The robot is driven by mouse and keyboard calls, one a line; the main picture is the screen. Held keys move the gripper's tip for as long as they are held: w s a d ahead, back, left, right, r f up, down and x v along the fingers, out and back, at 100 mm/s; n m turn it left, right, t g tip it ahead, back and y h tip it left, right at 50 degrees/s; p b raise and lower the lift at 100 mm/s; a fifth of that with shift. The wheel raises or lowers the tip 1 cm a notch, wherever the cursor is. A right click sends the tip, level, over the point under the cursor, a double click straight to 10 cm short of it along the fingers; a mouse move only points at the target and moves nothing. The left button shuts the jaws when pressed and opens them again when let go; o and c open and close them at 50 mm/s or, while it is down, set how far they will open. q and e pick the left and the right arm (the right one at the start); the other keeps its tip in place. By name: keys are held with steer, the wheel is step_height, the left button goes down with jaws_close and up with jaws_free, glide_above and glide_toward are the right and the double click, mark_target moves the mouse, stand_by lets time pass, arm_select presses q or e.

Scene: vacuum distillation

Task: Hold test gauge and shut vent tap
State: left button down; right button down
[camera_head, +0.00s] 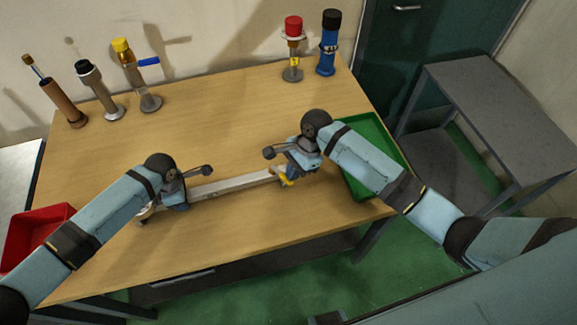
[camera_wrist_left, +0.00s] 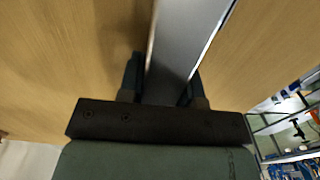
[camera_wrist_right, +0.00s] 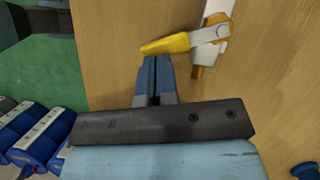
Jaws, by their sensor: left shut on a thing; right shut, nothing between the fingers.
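The test gauge appears as a long silver bar (camera_head: 232,186) lying crosswise low over the front of the wooden table. The yellow vent tap lever (camera_head: 287,181) is at its right end. My left gripper (camera_head: 174,204) is shut on the bar near its left end; the left wrist view shows the bar (camera_wrist_left: 190,45) between the fingers (camera_wrist_left: 163,85). My right gripper (camera_wrist_right: 153,58) is shut and empty, its tips right beside the yellow lever (camera_wrist_right: 166,44). I cannot tell whether they touch. The lever sticks out sideways from the silver tap body (camera_wrist_right: 212,32). No gauge dial shows.
A red tray (camera_head: 25,222) is at the left edge, and a green tray (camera_head: 368,190) lies under my right arm. Several upright fittings, including a yellow-topped one (camera_head: 133,72) and a red-topped one (camera_head: 293,45), stand along the back. The table's middle is clear.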

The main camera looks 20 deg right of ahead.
steer(key=shift+s+a+m+t, duration=0.3)
steer(key=shift+s+a+m, duration=0.15)
steer(key=shift+m, duration=0.45)
steer(key=shift+w, duration=0.15)
steer(key=shift+w+a, duration=0.35)
steer(key=shift+w, duration=0.4)
steer(key=w+d+r, duration=0.1)
steer(key=d+r, duration=0.6)
steer(key=r, duration=0.2)
steer(key=shift+w+d+r, duration=0.2)
steer(key=shift+w+d, duration=0.1)
steer(key=shift+w, duration=0.1)
